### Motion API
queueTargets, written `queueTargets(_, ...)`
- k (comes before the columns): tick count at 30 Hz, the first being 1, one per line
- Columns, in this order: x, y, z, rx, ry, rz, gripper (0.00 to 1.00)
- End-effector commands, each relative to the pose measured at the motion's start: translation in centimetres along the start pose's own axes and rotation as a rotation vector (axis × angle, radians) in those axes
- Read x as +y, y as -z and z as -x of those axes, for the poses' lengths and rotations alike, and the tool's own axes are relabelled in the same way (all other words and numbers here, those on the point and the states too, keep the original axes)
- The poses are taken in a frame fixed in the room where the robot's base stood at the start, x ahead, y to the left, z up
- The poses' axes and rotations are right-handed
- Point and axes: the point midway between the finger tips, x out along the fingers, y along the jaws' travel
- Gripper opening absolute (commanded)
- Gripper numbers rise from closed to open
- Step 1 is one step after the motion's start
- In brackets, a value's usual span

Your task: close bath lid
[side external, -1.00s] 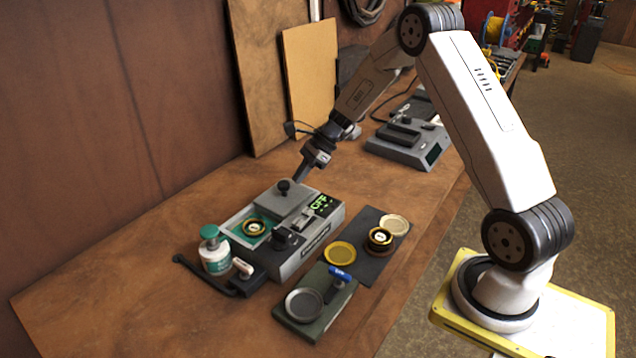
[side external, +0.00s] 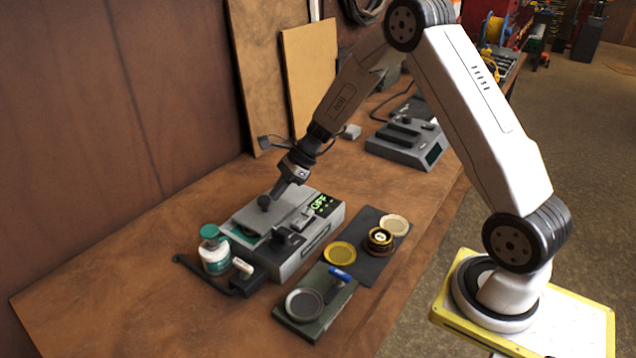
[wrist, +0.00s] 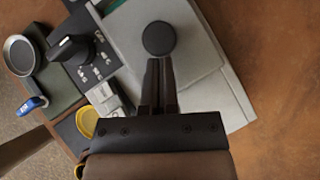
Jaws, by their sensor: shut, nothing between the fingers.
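The bath (side external: 300,258) is a grey box with a green OFF display. Its grey lid (side external: 284,206) has slid over most of the opening; a strip of green liquid (side external: 238,238) still shows at the left end. The lid's round black knob (side external: 264,202) stands on top; the lid (wrist: 180,35) and knob (wrist: 158,38) also show in the wrist view. My gripper (side external: 275,193) is shut and empty, with its fingertips beside the knob, at or very near it. I cannot tell if they touch. The gold-rimmed piece seen in the bath earlier is now hidden.
A dark mat (side external: 370,268) with a yellow dish (side external: 340,254), a black and gold piece (side external: 380,240) and a pale dish (side external: 395,225) lies to the right. A green stand (side external: 315,322) is in front.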

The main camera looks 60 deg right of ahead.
Motion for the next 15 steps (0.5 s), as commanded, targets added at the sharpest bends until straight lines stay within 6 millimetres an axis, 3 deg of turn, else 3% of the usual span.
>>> queueTargets(6,1.6,-2.4,-2.0,0.000,-0.002,0.002,0.00)
queueTargets(15,1.9,-2.8,-2.4,-0.003,-0.004,0.002,0.00)
